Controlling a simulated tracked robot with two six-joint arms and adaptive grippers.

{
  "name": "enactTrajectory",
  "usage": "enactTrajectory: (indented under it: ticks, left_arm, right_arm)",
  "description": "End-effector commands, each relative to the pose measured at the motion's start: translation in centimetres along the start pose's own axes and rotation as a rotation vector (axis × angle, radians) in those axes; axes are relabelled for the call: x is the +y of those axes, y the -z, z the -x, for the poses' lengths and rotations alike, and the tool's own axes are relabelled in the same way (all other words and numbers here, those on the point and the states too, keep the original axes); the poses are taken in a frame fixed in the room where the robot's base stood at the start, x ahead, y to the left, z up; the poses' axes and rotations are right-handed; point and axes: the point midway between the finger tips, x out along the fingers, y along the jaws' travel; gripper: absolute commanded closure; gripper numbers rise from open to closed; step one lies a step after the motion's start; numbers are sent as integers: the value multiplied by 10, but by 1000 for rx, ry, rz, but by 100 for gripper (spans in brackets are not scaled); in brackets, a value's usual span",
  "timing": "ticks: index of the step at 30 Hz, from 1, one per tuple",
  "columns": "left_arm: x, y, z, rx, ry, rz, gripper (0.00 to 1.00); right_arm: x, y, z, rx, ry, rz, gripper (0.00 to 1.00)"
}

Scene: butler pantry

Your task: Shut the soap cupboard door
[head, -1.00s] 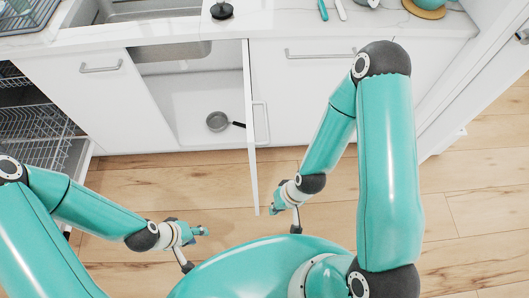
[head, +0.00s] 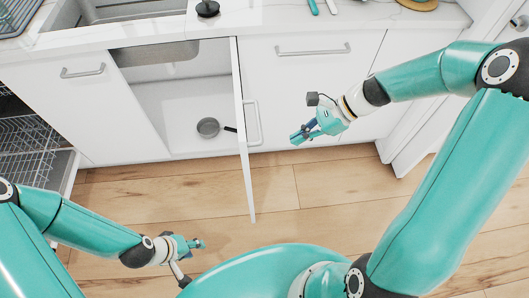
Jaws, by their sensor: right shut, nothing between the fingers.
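The white cupboard door (head: 243,150) under the sink stands wide open and juts out toward me, seen nearly edge-on. Its bar handle (head: 253,122) shows on its right-hand face. The cupboard opening lies to its left. My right gripper (head: 297,137) is shut and empty, to the right of the door and apart from the handle. My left gripper (head: 201,243) is low over the floor, left of the door and clear of it; its fingers are too small to read.
A dark pan (head: 208,127) lies inside the open cupboard. Closed white fronts stand on both sides, and an open dishwasher rack (head: 38,150) is at the far left. The sink (head: 120,8) and counter are above. The wooden floor (head: 300,200) is clear.

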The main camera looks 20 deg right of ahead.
Motion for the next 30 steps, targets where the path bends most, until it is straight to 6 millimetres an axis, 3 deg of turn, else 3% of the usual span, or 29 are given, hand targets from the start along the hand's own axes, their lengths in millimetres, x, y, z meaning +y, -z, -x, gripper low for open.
enactTrajectory:
  ticks: [5, 18, 24, 30]
  left_arm:
    - [-1, 0, -2, 0, 0, 0, 60]
    - [-6, 0, -16, 0, 0, 0, 60]
    - [-5, 0, -13, 0, 0, 0, 60]
    - [-5, 0, -13, 0, 0, 0, 60]
  right_arm:
    - [0, -3, -13, -17, -1, -19, 100]
    - [1, -3, -99, -13, -3, -15, 100]
    - [0, -25, -116, -12, 0, -13, 100]
    - [0, -31, -123, -11, 2, -16, 100]
